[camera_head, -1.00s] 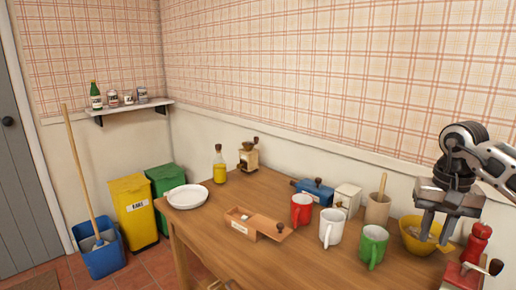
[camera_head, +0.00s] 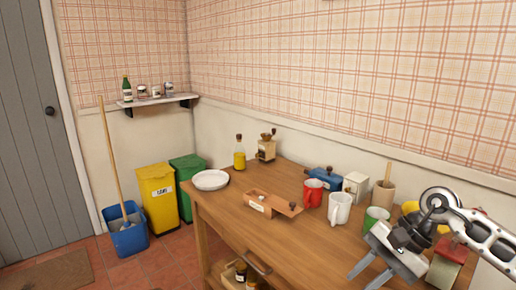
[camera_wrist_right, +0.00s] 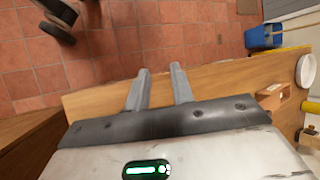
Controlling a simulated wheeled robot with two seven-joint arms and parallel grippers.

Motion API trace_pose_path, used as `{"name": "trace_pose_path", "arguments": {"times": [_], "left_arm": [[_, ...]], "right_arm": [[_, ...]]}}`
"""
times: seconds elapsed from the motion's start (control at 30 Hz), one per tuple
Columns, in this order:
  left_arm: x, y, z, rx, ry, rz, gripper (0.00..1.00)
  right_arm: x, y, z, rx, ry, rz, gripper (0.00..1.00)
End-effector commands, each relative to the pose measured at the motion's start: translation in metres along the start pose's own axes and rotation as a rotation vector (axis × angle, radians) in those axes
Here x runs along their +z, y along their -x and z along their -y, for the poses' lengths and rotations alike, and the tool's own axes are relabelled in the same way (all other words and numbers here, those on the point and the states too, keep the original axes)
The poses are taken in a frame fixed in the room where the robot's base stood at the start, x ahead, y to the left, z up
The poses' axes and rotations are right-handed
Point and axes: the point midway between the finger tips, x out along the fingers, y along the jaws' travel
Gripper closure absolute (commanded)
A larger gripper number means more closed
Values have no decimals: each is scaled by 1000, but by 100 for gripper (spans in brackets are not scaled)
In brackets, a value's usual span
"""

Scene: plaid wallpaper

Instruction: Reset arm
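My left gripper is not in either view.
Bins and a blue bucket (camera_head: 127,238) stand on the floor at left.

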Motion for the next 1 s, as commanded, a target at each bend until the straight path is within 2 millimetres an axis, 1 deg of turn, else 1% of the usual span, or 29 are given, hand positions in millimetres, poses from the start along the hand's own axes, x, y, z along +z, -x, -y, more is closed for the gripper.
{"name": "trace_pose_path", "arguments": {"times": [0.03, 0.07, 0.1, 0.13, 0.17, 0.2, 0.27, 0.3, 0.37, 0.4, 0.43, 0.47, 0.5, 0.53, 0.57, 0.6, 0.67, 0.7, 0.8, 0.9, 1.0], "left_arm": [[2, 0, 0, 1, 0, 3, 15], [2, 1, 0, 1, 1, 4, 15], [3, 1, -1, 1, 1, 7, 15], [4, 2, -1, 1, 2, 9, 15], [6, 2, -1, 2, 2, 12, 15], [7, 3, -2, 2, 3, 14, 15], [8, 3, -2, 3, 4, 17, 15], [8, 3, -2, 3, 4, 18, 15], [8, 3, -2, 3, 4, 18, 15], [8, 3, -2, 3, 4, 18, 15], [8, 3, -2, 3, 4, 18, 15], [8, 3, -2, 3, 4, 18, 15], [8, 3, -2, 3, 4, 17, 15], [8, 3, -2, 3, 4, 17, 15], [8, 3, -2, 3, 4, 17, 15], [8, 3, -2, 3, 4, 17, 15], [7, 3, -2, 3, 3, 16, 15], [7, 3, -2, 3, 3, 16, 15], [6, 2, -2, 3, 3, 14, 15], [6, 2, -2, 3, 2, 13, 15], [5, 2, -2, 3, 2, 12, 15]], "right_arm": [[21, -25, 8, -69, -73, 96, 76], [35, -38, 15, -119, -135, 162, 76], [57, -54, 26, -196, -244, 271, 76], [75, -66, 35, -255, -350, 368, 76], [92, -74, 44, -314, -470, 475, 76], [111, -79, 56, -383, -640, 618, 76], [129, -82, 69, -461, -920, 838, 76], [135, -81, 75, -500, -1117, 987, 76], [134, -79, 78, -536, -1429, 1215, 76], [128, -79, 75, -546, -1646, 1368, 76], [121, -80, 70, -549, -1810, 1483, 76], [113, -83, 62, -545, -1976, 1599, 76], [101, -90, 48, -532, -2202, 1756, 76], [93, -96, 34, -517, -2370, 1873, 76], [84, -104, 18, 461, 2348, -1843, 76], [76, -118, -6, 365, 2158, -1684, 76], [70, -138, -42, 259, 1899, -1481, 76], [70, -150, -64, 207, 1753, -1372, 76], [77, -174, -109, 126, 1463, -1162, 76], [87, -190, -137, 84, 1280, -1035, 76], [92, -197, -150, 67, 1193, -975, 76]]}}
